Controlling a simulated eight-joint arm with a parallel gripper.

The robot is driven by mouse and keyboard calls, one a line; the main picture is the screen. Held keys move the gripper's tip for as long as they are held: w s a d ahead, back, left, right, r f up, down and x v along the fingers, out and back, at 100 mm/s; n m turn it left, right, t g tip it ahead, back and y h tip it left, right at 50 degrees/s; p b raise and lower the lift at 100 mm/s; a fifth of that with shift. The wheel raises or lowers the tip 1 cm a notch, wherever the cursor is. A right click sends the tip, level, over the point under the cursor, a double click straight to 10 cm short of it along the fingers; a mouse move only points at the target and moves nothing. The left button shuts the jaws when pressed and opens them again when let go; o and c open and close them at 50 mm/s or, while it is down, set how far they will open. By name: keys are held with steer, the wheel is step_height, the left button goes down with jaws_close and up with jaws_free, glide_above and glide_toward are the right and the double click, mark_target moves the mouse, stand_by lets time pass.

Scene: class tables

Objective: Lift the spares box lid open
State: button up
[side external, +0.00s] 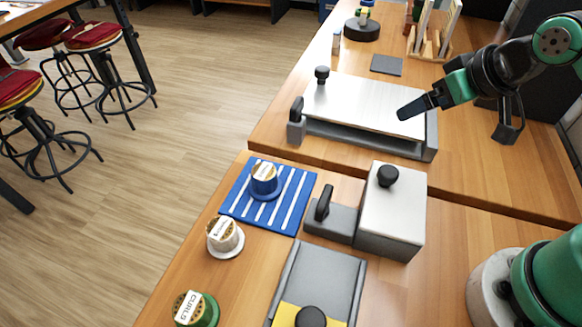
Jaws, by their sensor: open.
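No spares label is readable, so I cannot tell which box is meant. A wide grey case (429,150) at the table's middle has a flat silver lid (350,100), a black knob (321,74) at its far left and a black handle (296,110) at its left end. A smaller grey box (388,243) nearer the camera has a pale lid (398,214) with a black knob (388,176). Both lids look down. My gripper (402,113) is open and empty, over the right part of the silver lid; whether it touches is unclear.
A blue striped mat (293,203) holds a blue jar (264,180). A white jar (225,236) and a green jar (195,310) stand nearer. A grey-yellow tray (320,265) lies in front. A wooden rack (432,42) and dark pad (386,65) are behind.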

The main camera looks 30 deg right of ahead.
steer(key=shift+a+n, duration=0.3)
steer(key=shift+n, duration=0.2)
steer(key=shift+c, duration=0.9)
steer(key=n+g, duration=0.6)
steer(key=n, duration=0.8)
glide_above(389, 171)
steer(key=shift+w+d+f, duration=0.3)
steer(key=shift+d+f, duration=0.1)
steer(key=shift+f, duration=0.1)
steer(key=n, duration=0.1)
steer(key=n+g, duration=0.1)
steer(key=shift+s+a+n, duration=0.3)
steer(key=shift+a+n, duration=0.1)
steer(key=shift+f, duration=2.85)
jaws_close()
